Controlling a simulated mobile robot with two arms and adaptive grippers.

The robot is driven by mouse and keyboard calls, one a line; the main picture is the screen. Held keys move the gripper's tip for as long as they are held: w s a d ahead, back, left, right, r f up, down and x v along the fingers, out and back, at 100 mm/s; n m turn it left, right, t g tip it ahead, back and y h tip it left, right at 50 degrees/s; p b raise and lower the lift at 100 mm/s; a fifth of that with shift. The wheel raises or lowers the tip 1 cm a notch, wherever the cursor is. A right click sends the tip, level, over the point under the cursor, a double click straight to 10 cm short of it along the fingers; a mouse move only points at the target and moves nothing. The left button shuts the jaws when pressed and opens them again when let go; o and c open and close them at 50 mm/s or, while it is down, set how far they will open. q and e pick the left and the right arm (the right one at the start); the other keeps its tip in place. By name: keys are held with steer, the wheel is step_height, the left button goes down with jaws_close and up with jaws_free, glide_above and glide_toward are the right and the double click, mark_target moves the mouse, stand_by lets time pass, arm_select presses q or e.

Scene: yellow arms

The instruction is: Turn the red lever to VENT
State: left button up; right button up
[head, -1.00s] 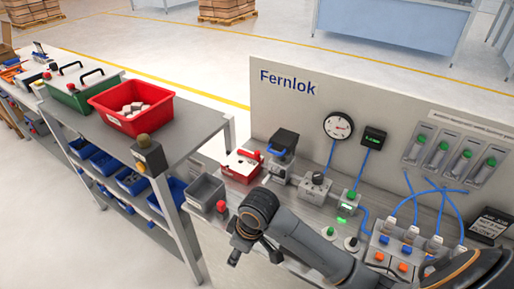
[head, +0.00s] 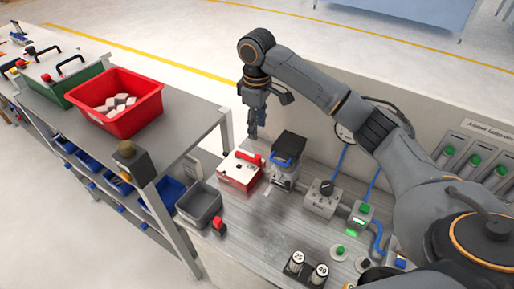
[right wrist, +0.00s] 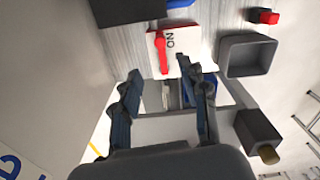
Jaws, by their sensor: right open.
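The red lever (head: 251,158) sits on a small white-and-red box (head: 236,174) near the left end of the bench. In the right wrist view the lever (right wrist: 162,55) lies along the box's pale face, beside dark letters that look like "ON" seen turned. No VENT marking is readable. My right gripper (head: 257,130) hangs fingers-down just behind and above the box in the head view. Its two fingers are spread and empty, apart from the lever. In the right wrist view the lever shows beyond and between the fingertips. My left gripper is not in view.
A dark unit with a blue handle (head: 287,150) stands close right of the lever box. A grey bin (head: 199,204) and a red button (head: 219,226) are in front left. A side table with a red crate (head: 118,122) stands left. The backboard rises behind.

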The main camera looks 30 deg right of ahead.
mark_target(257, 156)
steer(key=f, duration=0.1)
steer(key=s+f, duration=0.1)
steer(key=f, duration=0.1)
steer(key=shift+a+p, duration=0.15)
steer(key=shift+p, duration=0.25)
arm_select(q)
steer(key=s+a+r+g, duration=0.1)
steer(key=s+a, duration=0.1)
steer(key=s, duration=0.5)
arm_select(e)
step_height(257, 156, down, 2)
steer(key=shift+w+f, duration=0.1)
steer(key=shift+f, duration=0.1)
steer(key=f, duration=0.2)
steer(key=f+p, duration=0.1)
steer(key=shift+w+d+f, duration=0.25)
steer(key=shift+w+d, duration=0.1)
step_height(257, 156, down, 2)
steer(key=shift+a, duration=0.15)
steer(key=shift+s+f, duration=0.1)
steer(key=shift+f, duration=0.35)
jaws_close()
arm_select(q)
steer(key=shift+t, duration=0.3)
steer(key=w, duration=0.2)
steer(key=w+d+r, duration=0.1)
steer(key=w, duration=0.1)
